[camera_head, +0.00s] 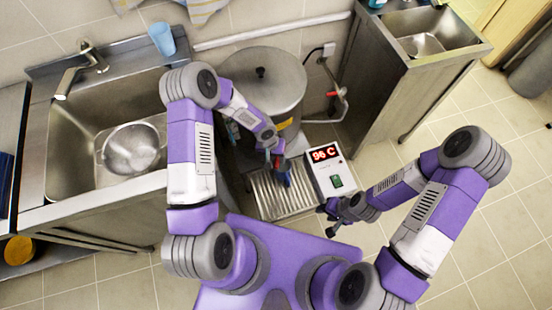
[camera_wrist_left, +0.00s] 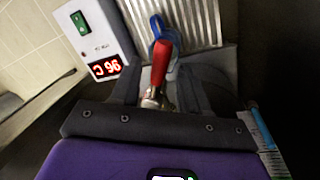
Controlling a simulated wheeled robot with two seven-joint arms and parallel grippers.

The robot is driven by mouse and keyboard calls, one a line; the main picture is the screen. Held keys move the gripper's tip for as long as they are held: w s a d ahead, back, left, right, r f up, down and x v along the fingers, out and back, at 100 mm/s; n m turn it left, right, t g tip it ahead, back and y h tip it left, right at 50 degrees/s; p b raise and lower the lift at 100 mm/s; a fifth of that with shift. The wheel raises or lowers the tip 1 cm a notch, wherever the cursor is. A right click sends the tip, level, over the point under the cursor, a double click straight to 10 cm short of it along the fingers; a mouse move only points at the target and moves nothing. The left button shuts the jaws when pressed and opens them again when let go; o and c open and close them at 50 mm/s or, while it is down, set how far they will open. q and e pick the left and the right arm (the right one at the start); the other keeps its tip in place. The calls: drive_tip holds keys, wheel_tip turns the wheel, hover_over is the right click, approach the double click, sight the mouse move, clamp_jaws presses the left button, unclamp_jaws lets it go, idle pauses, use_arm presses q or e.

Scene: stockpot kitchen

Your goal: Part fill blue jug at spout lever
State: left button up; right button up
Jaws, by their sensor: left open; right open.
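The blue jug (camera_head: 284,178) stands on the ribbed drip tray (camera_head: 262,196), mostly hidden by my left gripper in the head view. In the left wrist view the jug (camera_wrist_left: 157,27) shows behind the red spout lever (camera_wrist_left: 163,62). My left gripper (camera_head: 274,150) is open, its fingers on either side of the lever; I cannot tell whether they touch it. The metal spout (camera_wrist_left: 153,98) shows between the fingers. The jug's water level is hidden. My right gripper (camera_head: 333,218) is open and empty, near the front of the control box.
A large lidded stockpot (camera_head: 262,75) stands behind the tray. The control box (camera_head: 326,172) reads 96 C and has a green switch. A sink (camera_head: 75,165) with a colander is left, a light blue cup (camera_head: 162,38) on its ledge. A steel counter (camera_head: 400,85) stands right.

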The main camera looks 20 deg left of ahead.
use_arm(q)
drive_tip(key=shift+d+f, duration=0.1)
drive_tip(key=shift+f, duration=0.45)
drive_tip(key=shift+c, duration=0.2)
clamp_jaws()
